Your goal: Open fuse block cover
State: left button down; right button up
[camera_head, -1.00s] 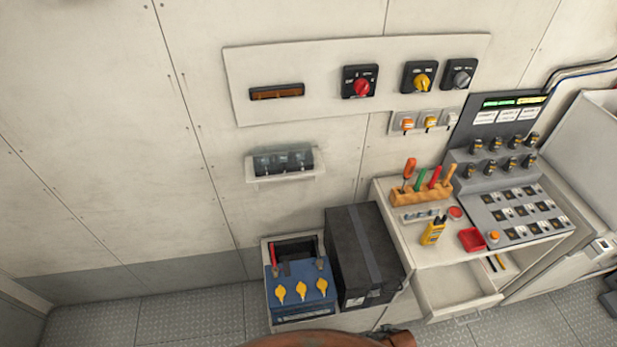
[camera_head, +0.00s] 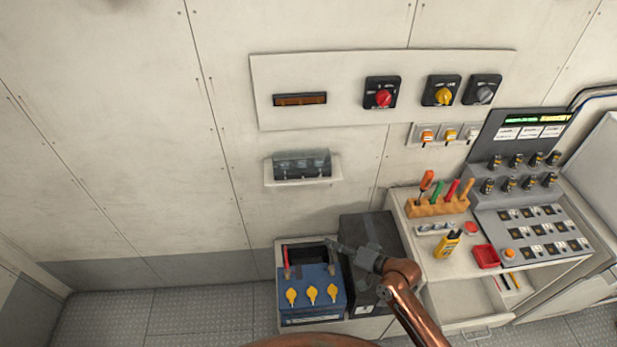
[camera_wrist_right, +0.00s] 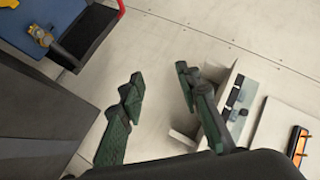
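The fuse block with its smoky see-through cover (camera_head: 302,164) sits on a small white wall bracket, and the cover looks closed. It also shows in the right wrist view as a dark block (camera_wrist_right: 236,98) on the white bracket, partly behind one finger. My right gripper (camera_head: 333,244) is in front of the black box, below and to the right of the fuse block, apart from it. In the right wrist view its two green-black fingers (camera_wrist_right: 158,78) are spread wide with nothing between them. My left gripper is not in view.
A blue battery (camera_head: 312,310) with yellow caps and a black box (camera_head: 366,230) stand below the fuse block. A switch panel (camera_head: 340,115) is above it. A workbench with a tool rack (camera_head: 437,206) is at the right. The wall left of the bracket is bare.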

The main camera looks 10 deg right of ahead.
jog(key=w+a+r+m+t+y, duration=0.1)
jog(key=w+a+r+m+y, duration=0.15)
jog(key=w+r, duration=0.5)
jog(key=m+t+y, duration=0.1)
jog(key=m+t, duration=0.1)
jog(key=m, duration=0.2)
send_near(302, 164)
notch_tip(302, 164, down, 2)
jog(key=s, duration=0.2)
jog(key=shift+n, duration=0.25)
jog(key=shift+p+x, duration=0.7)
jog(key=shift+x, duration=2.8)
jog(key=shift+s+a, duration=0.15)
jog(key=shift+c, duration=0.4)
jog(key=shift+f, duration=0.1)
grip_shut()
